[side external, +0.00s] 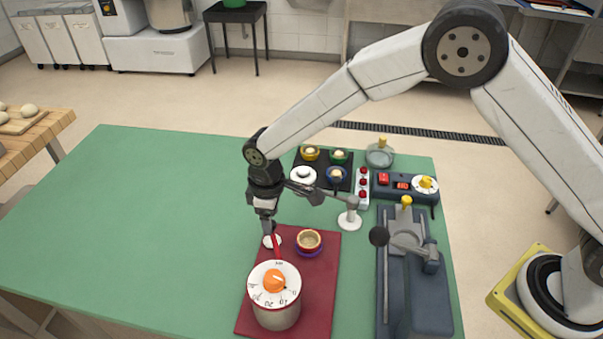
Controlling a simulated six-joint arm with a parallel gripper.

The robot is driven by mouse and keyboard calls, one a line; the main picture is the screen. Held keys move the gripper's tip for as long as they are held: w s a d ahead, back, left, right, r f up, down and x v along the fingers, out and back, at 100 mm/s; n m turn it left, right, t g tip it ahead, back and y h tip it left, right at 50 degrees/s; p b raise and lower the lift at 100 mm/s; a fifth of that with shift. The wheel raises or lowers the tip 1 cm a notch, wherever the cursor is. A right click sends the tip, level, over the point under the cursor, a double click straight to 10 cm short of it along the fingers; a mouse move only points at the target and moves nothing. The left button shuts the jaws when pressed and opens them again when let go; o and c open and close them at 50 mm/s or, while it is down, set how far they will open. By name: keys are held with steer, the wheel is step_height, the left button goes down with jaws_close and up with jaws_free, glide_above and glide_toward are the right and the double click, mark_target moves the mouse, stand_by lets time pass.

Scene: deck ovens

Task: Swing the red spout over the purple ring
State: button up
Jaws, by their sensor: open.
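A silver pot-like container (277,317) with a white numbered dial (263,293) and an orange knob (274,287) stands on the dark red mat. The narrow red spout (277,247) extends from its far side toward the back, left of the ring. The purple ring (311,255) lies on the mat, mostly covered by a tan cup (309,239) standing on it. My gripper (268,230) points down just behind and left of the spout's far end, open, with nothing visible in it. A small white round piece (269,241) is below it. Whether the fingers touch the spout cannot be told.
The dark red mat (325,290) lies on a green table (170,220). A white post with a grey arm (349,219) stands behind the cup. A dark grey lever device (415,295), a switch panel (400,187) and a black tray with small bowls fill the right and back. The table's left is clear.

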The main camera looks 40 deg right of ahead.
steer(key=shift+f, duration=0.7)
steer(key=shift+c, duration=0.2)
jaws_close()
stand_by(0.9)
